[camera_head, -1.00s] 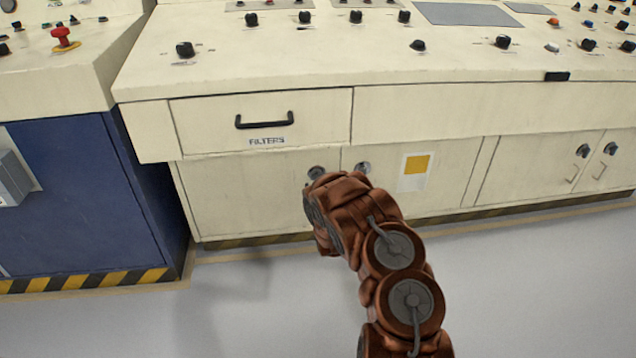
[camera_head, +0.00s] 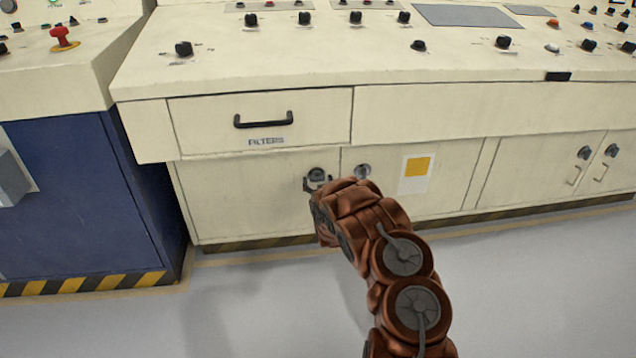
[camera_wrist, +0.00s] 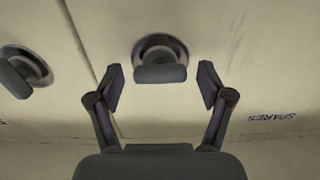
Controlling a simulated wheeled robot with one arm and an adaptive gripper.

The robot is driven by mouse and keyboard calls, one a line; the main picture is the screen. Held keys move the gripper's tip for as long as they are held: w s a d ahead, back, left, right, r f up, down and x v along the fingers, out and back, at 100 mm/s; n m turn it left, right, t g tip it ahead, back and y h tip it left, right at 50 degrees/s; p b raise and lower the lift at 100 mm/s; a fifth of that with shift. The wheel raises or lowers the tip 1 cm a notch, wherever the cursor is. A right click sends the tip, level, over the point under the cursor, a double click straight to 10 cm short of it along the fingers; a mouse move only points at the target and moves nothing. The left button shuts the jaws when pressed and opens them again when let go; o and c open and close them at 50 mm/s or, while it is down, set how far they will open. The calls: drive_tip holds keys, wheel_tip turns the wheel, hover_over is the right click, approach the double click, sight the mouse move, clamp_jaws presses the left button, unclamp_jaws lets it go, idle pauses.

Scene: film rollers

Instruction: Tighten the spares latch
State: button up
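The spares latch (camera_wrist: 160,60) is a dark grip bar on a round metal base, in the middle of the wrist view. It is on the same door as the upside-down SPARES label (camera_wrist: 272,116). Its bar lies level across the picture. My gripper (camera_wrist: 160,82) is open, with one finger on each side of the latch and a gap to the bar on both sides. In the head view the latch (camera_head: 317,174) shows on the left cabinet door, just above my gripper (camera_head: 317,184), whose body is mostly hidden by my brown arm.
A second, similar latch (camera_head: 362,171) is on the adjoining door, across the seam; it also shows in the wrist view (camera_wrist: 22,70). The FILTERS drawer handle (camera_head: 263,120) sticks out above. The console top overhangs the doors. Grey floor (camera_head: 520,290) is clear at right.

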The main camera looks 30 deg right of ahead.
drive_tip(key=c, duration=1)
